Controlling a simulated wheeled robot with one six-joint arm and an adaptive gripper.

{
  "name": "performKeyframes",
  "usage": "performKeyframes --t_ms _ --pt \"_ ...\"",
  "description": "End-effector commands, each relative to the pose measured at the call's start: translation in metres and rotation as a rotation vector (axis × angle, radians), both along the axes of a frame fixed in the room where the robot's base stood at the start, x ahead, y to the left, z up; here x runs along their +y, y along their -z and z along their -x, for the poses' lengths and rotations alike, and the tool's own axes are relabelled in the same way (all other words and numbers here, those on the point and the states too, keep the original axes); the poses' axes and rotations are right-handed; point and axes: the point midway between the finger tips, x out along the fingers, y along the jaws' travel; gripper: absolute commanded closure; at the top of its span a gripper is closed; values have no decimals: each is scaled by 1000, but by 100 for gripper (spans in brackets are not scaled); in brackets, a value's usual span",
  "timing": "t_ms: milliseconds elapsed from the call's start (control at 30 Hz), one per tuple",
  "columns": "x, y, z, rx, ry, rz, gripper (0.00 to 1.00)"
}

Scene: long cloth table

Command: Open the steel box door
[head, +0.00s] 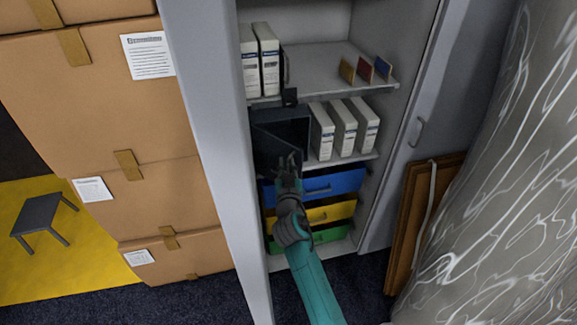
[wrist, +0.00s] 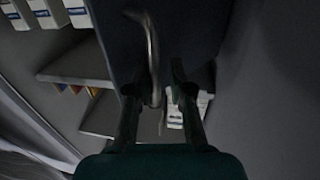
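The dark steel box (head: 292,127) stands on the middle shelf of the grey cabinet, left of several white binders. Its door (head: 266,150) appears to stand partly out from the box, toward me. In the wrist view the dark door panel (wrist: 190,32) fills the upper middle, with a curved metal handle (wrist: 152,45) on it. My gripper (head: 289,158) is in front of the box at the door. In the wrist view its fingers (wrist: 158,98) are apart, with the lower handle between them, close to the left finger. I cannot tell whether they touch it.
The cabinet's left side wall (head: 208,110) stands close beside the box. Blue, yellow and green drawers (head: 318,186) lie below. White binders (head: 343,128) stand right of the box. Cardboard boxes (head: 95,110) are stacked left; a large grey veined column (head: 490,190) stands right.

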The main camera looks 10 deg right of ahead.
Motion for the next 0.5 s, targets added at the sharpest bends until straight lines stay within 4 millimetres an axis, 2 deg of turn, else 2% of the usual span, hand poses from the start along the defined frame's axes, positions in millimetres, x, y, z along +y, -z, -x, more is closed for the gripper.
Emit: performKeyframes --t_ms 333,500 --pt "-2 0 1 1 5 1 65" --pt "0 2 13 3 5 0 65"
